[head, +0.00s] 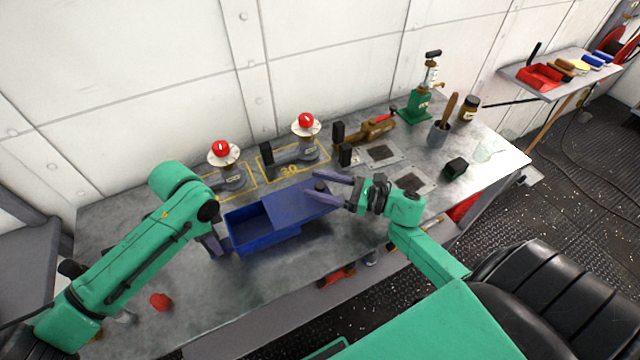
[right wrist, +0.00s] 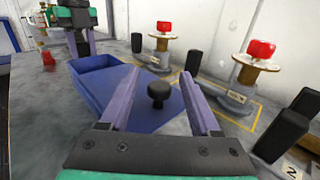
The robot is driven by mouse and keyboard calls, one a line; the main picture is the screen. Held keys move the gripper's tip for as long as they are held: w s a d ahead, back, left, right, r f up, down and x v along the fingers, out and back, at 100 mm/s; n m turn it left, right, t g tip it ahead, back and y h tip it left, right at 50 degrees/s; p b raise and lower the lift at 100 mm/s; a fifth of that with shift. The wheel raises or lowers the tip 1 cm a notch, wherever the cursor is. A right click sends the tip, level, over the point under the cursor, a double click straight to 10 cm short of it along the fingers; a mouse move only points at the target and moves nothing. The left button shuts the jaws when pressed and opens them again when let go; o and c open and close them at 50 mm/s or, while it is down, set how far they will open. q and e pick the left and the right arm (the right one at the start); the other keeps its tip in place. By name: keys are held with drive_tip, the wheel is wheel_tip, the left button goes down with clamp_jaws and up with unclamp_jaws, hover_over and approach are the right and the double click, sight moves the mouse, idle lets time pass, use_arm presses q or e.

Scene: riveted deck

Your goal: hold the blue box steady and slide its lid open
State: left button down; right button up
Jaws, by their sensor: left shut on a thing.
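The blue box (head: 264,243) stands on the workbench, its left part uncovered and empty inside. Its blue lid (head: 292,206) is slid partway to the right and overhangs the box's right end. A dark knob (head: 320,186) stands up near the lid's right end. My left gripper (head: 216,246) is shut on the box's left end; its fingertips are partly hidden. My right gripper (head: 334,188) is open, with its fingers on either side of the knob. In the right wrist view the knob (right wrist: 158,92) shows between the fingers with a gap on each side.
Two red-topped fixtures (head: 224,155) (head: 306,124) stand behind the box. A clamp tool (head: 375,130), a green press (head: 414,106), a grey cup (head: 438,133) and a small black block (head: 455,167) are to the right. A red piece (head: 160,301) lies at front left. Bare workbench (head: 345,238) lies in front of the lid.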

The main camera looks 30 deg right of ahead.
wheel_tip(320, 180, up, 10)
drive_tip(key=shift+f, duration=0.1)
use_arm(q)
drive_tip(key=shift+c, duration=2.2)
unclamp_jaws()
